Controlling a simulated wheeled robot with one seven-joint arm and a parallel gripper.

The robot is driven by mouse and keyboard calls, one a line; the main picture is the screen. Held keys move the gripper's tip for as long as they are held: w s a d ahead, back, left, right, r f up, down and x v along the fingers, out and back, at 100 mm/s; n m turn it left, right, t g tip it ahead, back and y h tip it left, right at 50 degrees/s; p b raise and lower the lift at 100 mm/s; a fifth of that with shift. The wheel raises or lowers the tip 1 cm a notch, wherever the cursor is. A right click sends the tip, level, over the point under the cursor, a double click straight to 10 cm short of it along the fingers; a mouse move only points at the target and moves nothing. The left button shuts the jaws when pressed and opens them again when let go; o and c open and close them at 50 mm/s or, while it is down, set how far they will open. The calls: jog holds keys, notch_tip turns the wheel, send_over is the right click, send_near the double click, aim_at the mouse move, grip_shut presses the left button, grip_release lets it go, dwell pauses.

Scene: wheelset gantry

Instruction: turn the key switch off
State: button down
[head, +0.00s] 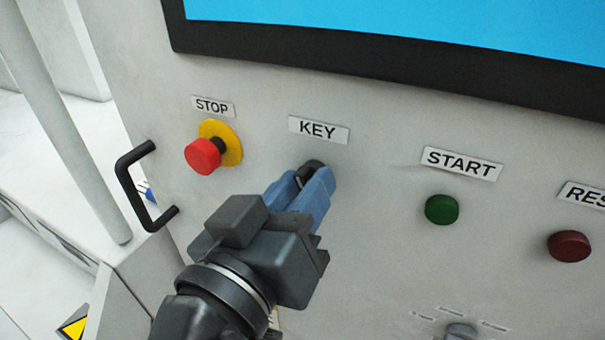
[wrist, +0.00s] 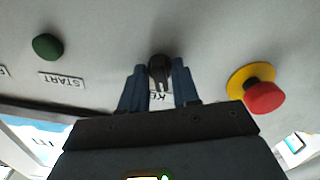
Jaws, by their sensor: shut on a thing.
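The key switch (head: 314,167) is a small black knob on the grey panel, just under the "KEY" label (head: 319,130). My gripper (head: 316,181) reaches it from below left, with its blue fingers on either side of the knob and shut on it. In the wrist view the black knob (wrist: 160,69) shows between the two fingertips (wrist: 158,76). The fingers hide part of the knob in the head view, and I cannot read its exact turn angle.
The red stop button (head: 203,156) on its yellow ring is to the left. The green start button (head: 442,209) and dark red button (head: 569,246) are to the right. A rotary selector (head: 461,331) is lower down. A black handle (head: 135,185) sticks out at the panel's left edge.

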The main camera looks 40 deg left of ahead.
jog(key=shift+r+n+p, duration=0.1)
jog(key=shift+n+p, duration=0.2)
jog(key=shift+n, duration=0.6)
jog(key=c, duration=1.1)
grip_release()
jog(key=shift+b+v, duration=0.7)
jog(key=shift+v, duration=3.2)
